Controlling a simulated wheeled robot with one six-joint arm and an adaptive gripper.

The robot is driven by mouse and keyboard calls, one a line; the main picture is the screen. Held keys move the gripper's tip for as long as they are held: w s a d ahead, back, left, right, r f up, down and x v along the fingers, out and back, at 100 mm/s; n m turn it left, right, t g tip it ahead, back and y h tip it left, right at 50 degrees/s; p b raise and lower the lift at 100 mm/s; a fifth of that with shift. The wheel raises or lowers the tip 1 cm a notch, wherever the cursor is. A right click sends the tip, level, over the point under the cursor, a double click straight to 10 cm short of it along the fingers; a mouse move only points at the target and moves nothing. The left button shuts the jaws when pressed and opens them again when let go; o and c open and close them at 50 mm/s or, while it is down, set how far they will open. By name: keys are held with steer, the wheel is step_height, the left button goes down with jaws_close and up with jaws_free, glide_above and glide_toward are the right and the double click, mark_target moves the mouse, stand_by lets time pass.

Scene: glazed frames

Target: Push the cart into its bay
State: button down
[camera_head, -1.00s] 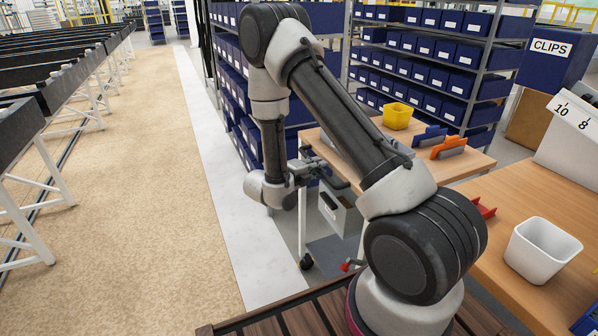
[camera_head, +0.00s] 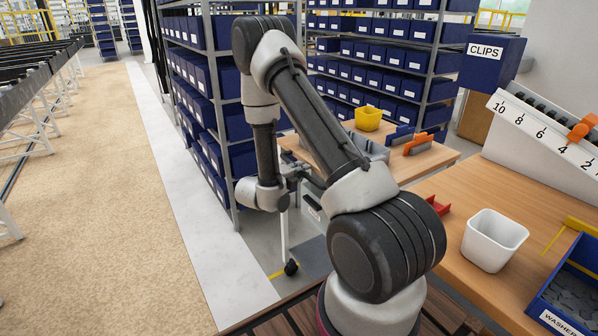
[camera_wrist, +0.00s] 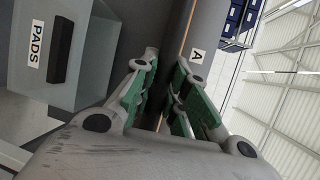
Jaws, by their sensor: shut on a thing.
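The cart has a wooden top (camera_head: 436,158), a pale leg and a dark caster (camera_head: 290,268). It stands beyond my arm, in front of the blue-bin shelves. My gripper (camera_wrist: 166,64) has green-padded fingers, closed on the cart's near side; the exact part held is hard to make out. In the head view, my gripper (camera_head: 298,174) is small and partly hidden at the cart's left end. The wrist view shows the cart's wooden edge (camera_wrist: 187,32) with an "A" label. A yellow floor line (camera_head: 277,275) shows beside the caster, next to a dark floor patch (camera_head: 313,256); the bay's full outline is hidden.
The cart carries a yellow bin (camera_head: 368,119) and an orange-handled tool (camera_head: 418,144). A workbench (camera_head: 445,222) with a white bin (camera_head: 493,240) stands at right. Shelves (camera_head: 215,110) stand close on the left. The tan aisle (camera_head: 110,200) is clear.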

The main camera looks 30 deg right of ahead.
steer(key=c, duration=1.4)
jaws_free()
steer(key=shift+d, duration=0.25)
steer(key=shift+a, duration=0.1)
steer(key=shift+s+a, duration=0.1)
steer(key=shift+a, duration=0.25)
steer(key=v, duration=1.1)
steer(key=shift+s+r, duration=0.1)
